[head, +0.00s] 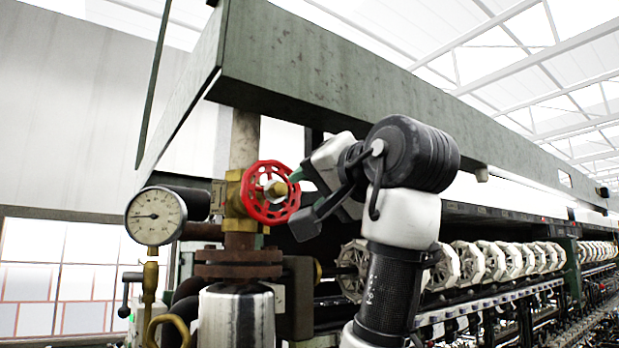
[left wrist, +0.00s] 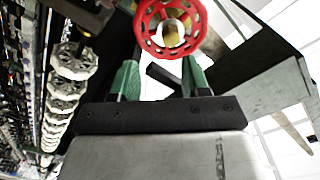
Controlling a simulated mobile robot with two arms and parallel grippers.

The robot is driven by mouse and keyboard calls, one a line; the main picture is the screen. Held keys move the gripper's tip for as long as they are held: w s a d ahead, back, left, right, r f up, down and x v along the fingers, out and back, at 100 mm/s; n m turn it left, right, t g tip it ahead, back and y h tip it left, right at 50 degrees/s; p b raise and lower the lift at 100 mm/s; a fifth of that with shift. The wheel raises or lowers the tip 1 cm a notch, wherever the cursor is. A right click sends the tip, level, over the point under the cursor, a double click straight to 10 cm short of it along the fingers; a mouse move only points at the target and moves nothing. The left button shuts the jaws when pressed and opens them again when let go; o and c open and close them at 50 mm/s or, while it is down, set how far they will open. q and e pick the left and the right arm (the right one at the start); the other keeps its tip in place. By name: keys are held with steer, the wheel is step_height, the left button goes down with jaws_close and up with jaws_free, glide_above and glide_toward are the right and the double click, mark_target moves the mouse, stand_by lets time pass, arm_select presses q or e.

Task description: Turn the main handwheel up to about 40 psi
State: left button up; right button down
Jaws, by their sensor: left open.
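The red main handwheel (head: 270,192) sits on a brass valve (head: 236,193) on the vertical pipe, below the green beam. My left gripper (head: 298,196) is at the right side of the wheel, its fingers pointing toward the rim. Whether a fingertip touches the rim is unclear. The round pressure gauge (head: 156,216) is left of the valve; its needle points left, but the numbers are too small to read. My right gripper is not seen.
A green overhead beam (head: 330,75) runs above the valve and my arm. Rusty flanges (head: 240,263) and a pale cylinder (head: 237,318) stand below the wheel. White reels (head: 480,262) line the machine at right.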

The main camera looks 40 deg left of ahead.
mark_target(283, 190)
arm_select(q)
steer(key=x, duration=0.4)
steer(key=s+r+p+x, duration=0.1)
steer(key=x, duration=0.1)
steer(key=shift+a, duration=0.15)
steer(key=shift+w+a, duration=0.1)
steer(key=shift+a, duration=0.35)
steer(key=shift+w+d, duration=0.1)
